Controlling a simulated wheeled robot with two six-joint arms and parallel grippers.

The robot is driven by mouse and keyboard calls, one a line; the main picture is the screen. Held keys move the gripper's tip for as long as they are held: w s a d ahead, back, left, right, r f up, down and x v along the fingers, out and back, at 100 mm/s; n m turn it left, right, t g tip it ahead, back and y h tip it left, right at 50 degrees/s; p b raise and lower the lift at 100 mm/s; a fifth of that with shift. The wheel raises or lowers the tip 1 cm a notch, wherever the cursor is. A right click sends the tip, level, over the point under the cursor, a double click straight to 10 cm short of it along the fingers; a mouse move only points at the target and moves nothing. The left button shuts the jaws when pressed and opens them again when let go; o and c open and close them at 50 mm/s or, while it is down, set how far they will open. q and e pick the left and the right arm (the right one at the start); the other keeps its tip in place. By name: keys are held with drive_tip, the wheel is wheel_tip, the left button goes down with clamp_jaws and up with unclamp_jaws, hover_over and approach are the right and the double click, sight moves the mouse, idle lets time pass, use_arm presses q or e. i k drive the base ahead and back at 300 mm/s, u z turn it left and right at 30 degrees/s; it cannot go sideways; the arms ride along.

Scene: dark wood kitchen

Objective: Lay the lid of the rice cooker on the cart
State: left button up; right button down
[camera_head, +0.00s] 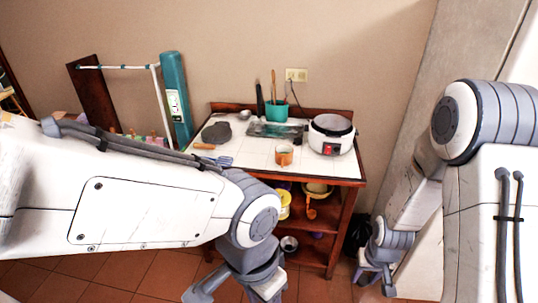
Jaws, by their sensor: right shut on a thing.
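The white rice cooker (331,143) stands at the right end of the cart top, with a red panel on its front. Its top shows a greyish round area inside a pale rim; I cannot tell whether this is a lid or the open pot. The cart (349,172) has a white tiled top and a reddish wood frame. My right gripper (375,280) hangs low, right of the cart, below the top. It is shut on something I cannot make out. My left gripper (235,292) is low in front of the cart, its tips cut off by the lower edge.
On the cart top are an orange mug (284,155), a teal utensil pot (276,111), a dark tray (275,130) and a dark flat item (216,132). Lower shelves hold a yellow can (284,204) and bowls. A dark object (358,232) lies right of the cart. My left arm hides its lower left.

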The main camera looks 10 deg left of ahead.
sight(236, 151)
drive_tip(key=z, duration=0.1)
drive_tip(key=k, duration=0.35)
drive_tip(key=u, duration=1.25)
drive_tip(key=i, duration=1.15)
drive_tip(key=z, duration=0.6)
drive_tip(key=i, duration=1.25)
